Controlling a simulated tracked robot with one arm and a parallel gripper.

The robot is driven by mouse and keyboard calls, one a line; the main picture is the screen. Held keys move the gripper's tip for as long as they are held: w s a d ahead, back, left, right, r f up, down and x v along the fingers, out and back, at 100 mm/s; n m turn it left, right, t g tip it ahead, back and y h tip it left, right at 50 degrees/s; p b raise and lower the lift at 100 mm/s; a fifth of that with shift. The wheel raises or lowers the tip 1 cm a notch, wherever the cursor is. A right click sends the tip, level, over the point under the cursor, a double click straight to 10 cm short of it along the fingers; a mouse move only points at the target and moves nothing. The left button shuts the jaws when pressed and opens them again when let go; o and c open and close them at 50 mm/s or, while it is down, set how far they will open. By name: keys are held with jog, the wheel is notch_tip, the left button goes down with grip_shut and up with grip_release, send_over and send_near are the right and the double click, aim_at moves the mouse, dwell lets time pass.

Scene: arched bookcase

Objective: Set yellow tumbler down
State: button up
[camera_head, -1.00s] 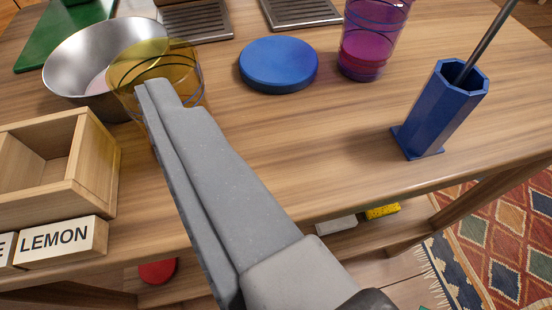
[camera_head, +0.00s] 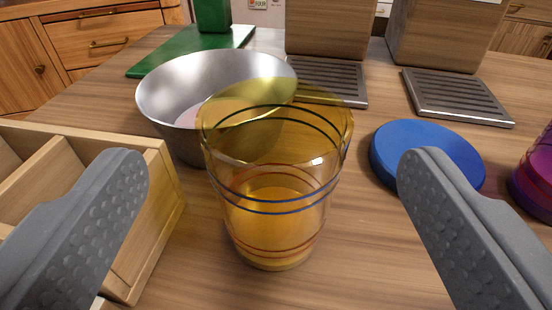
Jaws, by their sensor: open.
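The yellow tumbler (camera_head: 275,205) is clear yellow with dark blue and red rings and some yellow liquid low inside. It stands upright on the wooden table (camera_head: 370,245), in front of the metal bowl. My gripper (camera_head: 268,165) is open wide, with one grey finger at the left and one at the right. The tumbler is between and a little beyond the fingers, with clear gaps on both sides. Nothing is held.
A steel bowl (camera_head: 170,95) stands just behind the tumbler. A divided wooden box (camera_head: 150,215) is close at left. A blue disc (camera_head: 427,150) lies at right, with a purple tumbler (camera_head: 540,175) at the edge. Slotted metal trays (camera_head: 455,97) and a green board (camera_head: 190,52) lie behind.

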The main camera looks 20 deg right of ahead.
aim_at(278, 191)
jog(key=x, duration=0.1)
jog(key=b+x, duration=0.1)
jog(key=x, duration=0.2)
jog(key=shift+f+b, duration=0.3)
jog(key=shift+b, duration=0.1)
jog(key=shift+w+d, duration=0.3)
jog(key=shift+w, duration=0.25)
jog(key=c, duration=1.3)
jog(key=shift+r, duration=0.15)
